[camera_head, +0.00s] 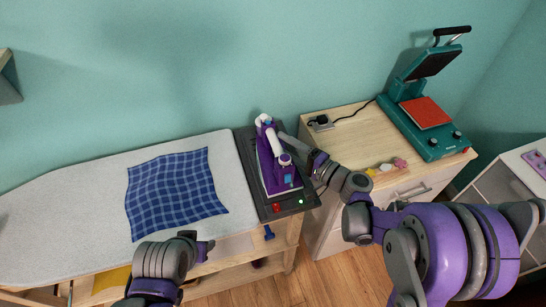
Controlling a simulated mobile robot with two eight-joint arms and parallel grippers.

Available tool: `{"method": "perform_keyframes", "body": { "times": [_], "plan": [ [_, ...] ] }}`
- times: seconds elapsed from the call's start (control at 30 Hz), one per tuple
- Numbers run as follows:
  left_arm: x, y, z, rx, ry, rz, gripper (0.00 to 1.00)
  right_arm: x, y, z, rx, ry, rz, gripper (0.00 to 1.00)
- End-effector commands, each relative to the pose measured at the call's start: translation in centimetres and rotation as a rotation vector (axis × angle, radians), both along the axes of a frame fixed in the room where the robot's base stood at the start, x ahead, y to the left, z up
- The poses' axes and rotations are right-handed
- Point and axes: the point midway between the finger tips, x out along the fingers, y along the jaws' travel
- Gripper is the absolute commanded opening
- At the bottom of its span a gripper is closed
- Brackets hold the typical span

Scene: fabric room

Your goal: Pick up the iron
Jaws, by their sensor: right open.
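The iron (268,170) is purple with a white handle. It rests on a dark grey stand (250,165) at the right end of the ironing board. My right gripper (288,143) is at the right side of the iron, close to its handle, with its fingers open. The picture does not show clearly whether a finger touches the iron. My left gripper (208,247) is low in the picture, in front of the board and away from the iron. Its fingers are too small and turned to tell open from shut.
A blue checked cloth (175,192) lies on the grey ironing board (70,190). Right of the iron is a wooden cabinet (340,145) with a teal heat press (425,115), a socket with a black cable (322,123) and small colourful items (385,167). A wall is behind.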

Motion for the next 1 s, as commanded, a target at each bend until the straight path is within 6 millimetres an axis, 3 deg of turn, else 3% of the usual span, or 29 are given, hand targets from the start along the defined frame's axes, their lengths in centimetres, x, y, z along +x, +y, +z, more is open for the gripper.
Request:
{"method": "perform_keyframes", "body": {
  "times": [0.3,0.57,0.93,1.0],
  "plan": [
    [0.5,0.0,1.3,0.000,-0.009,0.000,0.50,2.7,3.5,-0.1,0.000,-0.001,0.003,0.68],
    [0.4,0.0,1.3,0.000,-0.008,0.000,0.50,2.9,3.7,-0.3,-0.001,0.001,0.000,0.68],
    [0.4,0.0,1.3,0.000,-0.008,0.000,0.50,2.9,3.7,-0.3,-0.001,0.001,0.000,0.02],
    [0.4,0.0,1.3,0.000,-0.008,0.000,0.50,2.9,3.7,-0.3,0.000,0.000,0.000,0.00]
  ]
}}
